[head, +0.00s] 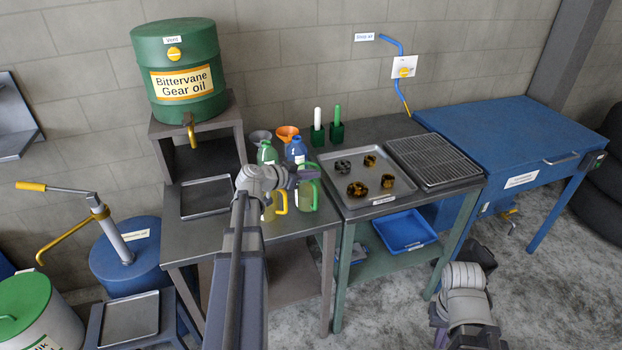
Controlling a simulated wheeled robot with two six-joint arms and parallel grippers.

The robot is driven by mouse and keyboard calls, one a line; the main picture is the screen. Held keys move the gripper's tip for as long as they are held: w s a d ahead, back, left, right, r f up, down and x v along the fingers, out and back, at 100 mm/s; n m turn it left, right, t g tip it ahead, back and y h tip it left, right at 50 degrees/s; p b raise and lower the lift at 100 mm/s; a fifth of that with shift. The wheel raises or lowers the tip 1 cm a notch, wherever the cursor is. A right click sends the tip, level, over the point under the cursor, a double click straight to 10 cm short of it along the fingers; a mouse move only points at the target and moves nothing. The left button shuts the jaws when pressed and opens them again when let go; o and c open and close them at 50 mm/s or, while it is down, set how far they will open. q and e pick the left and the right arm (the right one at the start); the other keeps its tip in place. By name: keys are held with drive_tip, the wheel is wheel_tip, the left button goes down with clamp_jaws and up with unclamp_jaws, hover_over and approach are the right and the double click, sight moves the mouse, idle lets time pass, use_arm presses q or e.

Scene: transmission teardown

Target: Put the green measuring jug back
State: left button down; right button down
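The green measuring jug (305,196) is a clear jug with a green rim and handle, at the right end of the dark bench beside the metal tray. My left gripper (306,174) is at the jug's top, pointing right, and overlaps its rim in the picture. I cannot tell whether its fingers are closed on the jug, or whether the jug rests on the bench. A similar jug with a yellow handle (281,203) stands just left of it, partly hidden by my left wrist. My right arm is low at the right, over the floor; its fingers are not clearly visible.
Behind the jugs are a green bottle (267,153), a blue bottle (296,151) and an orange funnel (287,132). A tray with several dark and brass parts (383,205) lies right. An empty tray (208,197) lies left, under the gear oil drum (180,75).

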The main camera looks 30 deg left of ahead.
use_arm(q)
drive_tip(key=c, duration=1.5)
unclamp_jaws()
drive_tip(key=shift+f, duration=0.1)
drive_tip(key=o, duration=0.4)
drive_tip(key=shift+r, duration=0.3)
drive_tip(key=p+v, duration=0.4)
drive_tip(key=v, duration=0.8)
drive_tip(key=shift+f+p, duration=0.2)
drive_tip(key=shift+p, duration=0.2)
